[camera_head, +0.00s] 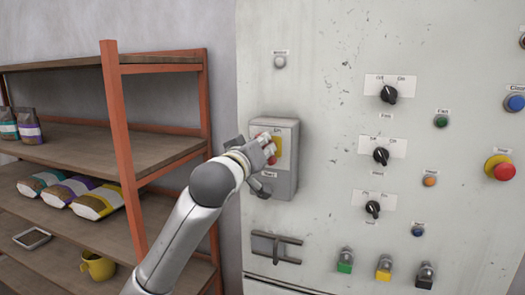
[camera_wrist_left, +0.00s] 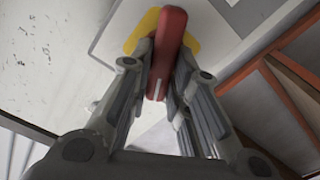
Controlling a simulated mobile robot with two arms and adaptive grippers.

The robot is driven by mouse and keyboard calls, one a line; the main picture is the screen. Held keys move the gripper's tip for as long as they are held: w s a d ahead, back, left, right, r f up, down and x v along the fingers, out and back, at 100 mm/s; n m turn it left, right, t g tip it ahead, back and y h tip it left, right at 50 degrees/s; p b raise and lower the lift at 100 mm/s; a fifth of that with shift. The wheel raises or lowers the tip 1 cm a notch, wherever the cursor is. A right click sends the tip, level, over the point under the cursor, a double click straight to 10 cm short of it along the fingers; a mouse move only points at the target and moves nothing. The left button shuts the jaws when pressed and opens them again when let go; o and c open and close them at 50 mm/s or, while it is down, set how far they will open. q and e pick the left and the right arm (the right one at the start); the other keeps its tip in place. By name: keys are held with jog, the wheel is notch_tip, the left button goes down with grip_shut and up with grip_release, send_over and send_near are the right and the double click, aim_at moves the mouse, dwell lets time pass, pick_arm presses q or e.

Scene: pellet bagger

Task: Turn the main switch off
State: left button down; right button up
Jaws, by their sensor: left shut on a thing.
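The main switch is a red handle on a yellow plate (camera_head: 277,146), set in a grey box (camera_head: 284,185) on the cabinet front. In the left wrist view the red handle (camera_wrist_left: 171,28) stands between the fingers of my left gripper (camera_wrist_left: 164,85), which is shut on it. The yellow plate (camera_wrist_left: 143,28) shows behind the handle there. In the head view my left gripper (camera_head: 267,158) covers most of the handle, so its exact angle is hard to tell. My right gripper is in neither view.
The cabinet (camera_head: 330,50) carries several black knobs, buttons and a red emergency stop (camera_head: 500,168). A latch handle (camera_head: 276,247) sits below the switch box. A shelf with an orange frame (camera_head: 122,150) stands close on the left, holding bags (camera_head: 95,201) and a yellow mug (camera_head: 98,267).

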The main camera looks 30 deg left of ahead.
pick_arm(q)
jog(key=shift+s+a+f+n+p, duration=0.15)
jog(key=shift+n+p, duration=0.55)
jog(key=shift+n, duration=1.35)
jog(key=shift+w+a+f+n+p, duration=0.15)
jog(key=shift+n+p, duration=0.5)
jog(key=shift+n, duration=1.45)
jog(key=shift+s+a+f+n+p, duration=0.15)
jog(key=shift+n+p, duration=0.55)
jog(key=shift+n, duration=1.35)
jog(key=shift+d+f, duration=0.1)
jog(key=c, duration=1.4)
grip_release()
jog(key=shift+o, duration=0.2)
jog(key=v, duration=0.7)
